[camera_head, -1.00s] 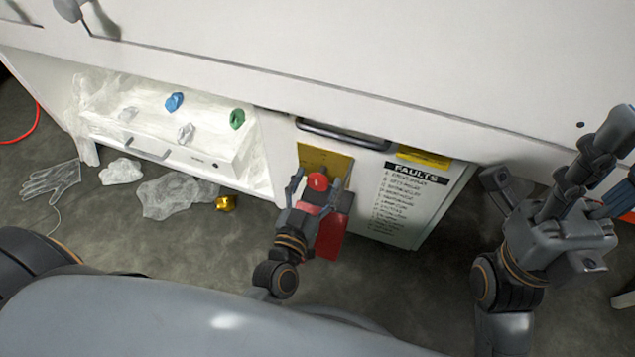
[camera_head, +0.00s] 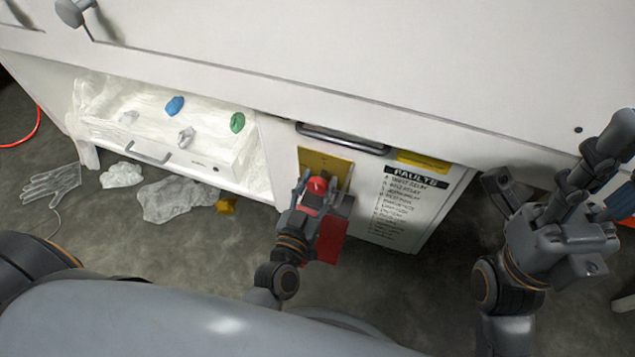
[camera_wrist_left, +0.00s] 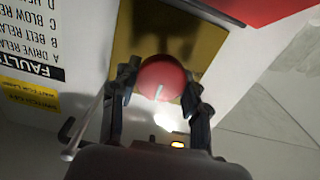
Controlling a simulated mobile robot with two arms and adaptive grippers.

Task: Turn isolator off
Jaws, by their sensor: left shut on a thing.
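The isolator is a round red knob (camera_head: 317,185) on a yellow plate (camera_head: 325,160), set in the white cabinet front below a dark bar handle. My left gripper (camera_head: 320,181) is at the knob, with its fingers on either side. In the left wrist view the red knob (camera_wrist_left: 162,77) sits between the two fingers of my left gripper (camera_wrist_left: 163,82), against the yellow plate (camera_wrist_left: 160,35). A pale mark shows on the knob's face. The contact points are partly hidden by the fingers. My right gripper (camera_head: 555,185) is open and empty at the right.
A red panel (camera_head: 330,242) shows below the left gripper. A dark bar handle (camera_head: 343,138) is above the plate. A FAULTS list (camera_head: 405,205) is on the right. An open drawer (camera_head: 180,160) with blue and green lumps is left; plastic film (camera_head: 180,198) lies on the floor.

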